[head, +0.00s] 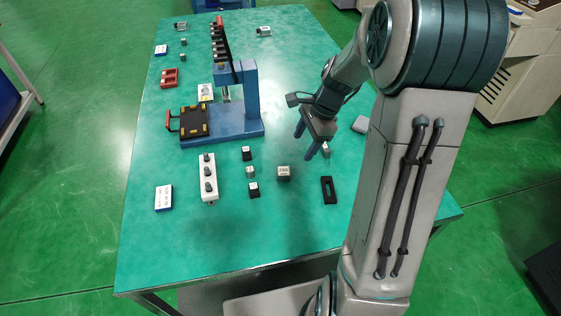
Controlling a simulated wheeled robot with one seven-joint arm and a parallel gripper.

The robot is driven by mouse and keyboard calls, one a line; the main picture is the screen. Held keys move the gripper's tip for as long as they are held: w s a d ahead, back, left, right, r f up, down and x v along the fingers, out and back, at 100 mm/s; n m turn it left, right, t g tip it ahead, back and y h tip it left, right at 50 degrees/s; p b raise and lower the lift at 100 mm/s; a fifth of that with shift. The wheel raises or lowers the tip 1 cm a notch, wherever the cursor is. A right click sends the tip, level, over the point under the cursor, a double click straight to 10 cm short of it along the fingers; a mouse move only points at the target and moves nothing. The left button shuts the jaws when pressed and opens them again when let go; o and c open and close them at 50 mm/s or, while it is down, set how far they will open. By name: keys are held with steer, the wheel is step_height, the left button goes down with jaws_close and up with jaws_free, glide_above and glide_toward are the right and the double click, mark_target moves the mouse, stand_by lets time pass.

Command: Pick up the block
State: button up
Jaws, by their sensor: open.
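Several small blocks lie on the green table (225,238). A grey block with a pale marked top (284,173) sits right of the middle. Left of it are a black block with a white top (246,154), a small grey-green block (250,172) and another black block with a white top (254,190). Which one is the task's block I cannot tell. My gripper (304,145) is open, its two blue fingers apart with nothing seen between them. It is above the table, up and right of the marked grey block. A small grey piece (326,151) shows just right of the fingers, partly hidden.
A blue press-like stand (250,100) with a black plate (195,121) stands left of my gripper. A white strip with black knobs (208,180), a white-and-blue box (164,198) and a black slotted piece (328,190) lie nearer. The table's front is clear.

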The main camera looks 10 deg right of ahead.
step_height(320, 180, down, 2)
steer(key=w+d+f+m, duration=0.1)
steer(key=w+d+m, duration=0.1)
steer(key=w+m, duration=0.1)
steer(key=y, duration=0.1)
glide_above(284, 170)
steer(key=d, duration=0.3)
steer(key=f, duration=0.7)
steer(key=shift+s+f+p, duration=0.15)
steer(key=shift+s+p, duration=0.15)
steer(key=shift+p, duration=0.1)
steer(key=x, duration=0.2)
steer(key=p+x, duration=0.1)
steer(key=x, duration=0.1)
steer(key=shift+a, duration=0.35)
steer(key=shift+a+f, duration=0.2)
steer(key=shift+f, duration=0.3)
steer(key=c, duration=1.3)
steer(key=shift+r, duration=0.1)
